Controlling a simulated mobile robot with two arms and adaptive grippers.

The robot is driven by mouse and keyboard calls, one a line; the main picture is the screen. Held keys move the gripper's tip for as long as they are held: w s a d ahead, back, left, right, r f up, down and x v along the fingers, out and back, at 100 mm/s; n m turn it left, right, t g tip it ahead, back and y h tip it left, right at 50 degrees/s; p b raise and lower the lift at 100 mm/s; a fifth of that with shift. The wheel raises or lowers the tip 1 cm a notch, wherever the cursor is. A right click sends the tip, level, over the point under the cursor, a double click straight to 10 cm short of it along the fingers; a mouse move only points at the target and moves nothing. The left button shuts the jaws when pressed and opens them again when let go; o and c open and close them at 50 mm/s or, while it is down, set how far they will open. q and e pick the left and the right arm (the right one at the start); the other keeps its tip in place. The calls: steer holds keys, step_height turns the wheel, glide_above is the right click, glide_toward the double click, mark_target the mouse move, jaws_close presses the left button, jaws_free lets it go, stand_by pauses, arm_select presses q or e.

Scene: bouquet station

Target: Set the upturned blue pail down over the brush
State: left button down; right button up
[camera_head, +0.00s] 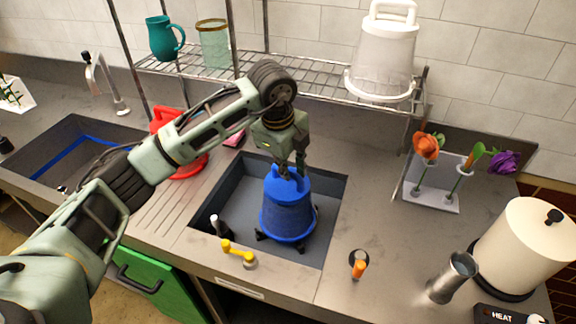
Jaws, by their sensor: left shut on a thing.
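The blue pail (287,208) is upturned, with its wide rim down and narrow end up, within the right-hand sink basin (328,195). My left gripper (291,170) is above it, pointing down, shut on the pail's top part. Small black feet or tips show around the pail's lower rim; I cannot tell what they belong to. I cannot tell whether the rim touches anything below. No brush can be made out for certain; a small white-and-black upright item (218,226) stands at the basin's left front corner. My right gripper is not in view.
A red item (186,165) lies left of the basin. A wire shelf (300,78) with a white pail (384,55) is behind. Flowers (428,148) stand at right.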

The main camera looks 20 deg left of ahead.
arm_select(q)
steer(key=shift+f+b, duration=0.7)
steer(key=shift+f, duration=0.35)
steer(key=c, duration=1.7)
jaws_free()
steer(key=shift+o, duration=0.2)
step_height(320, 180, up, 12)
steer(key=s, duration=0.2)
steer(key=shift+a+f, duration=0.15)
steer(key=shift+a, duration=0.25)
steer(key=shift+s, duration=0.1)
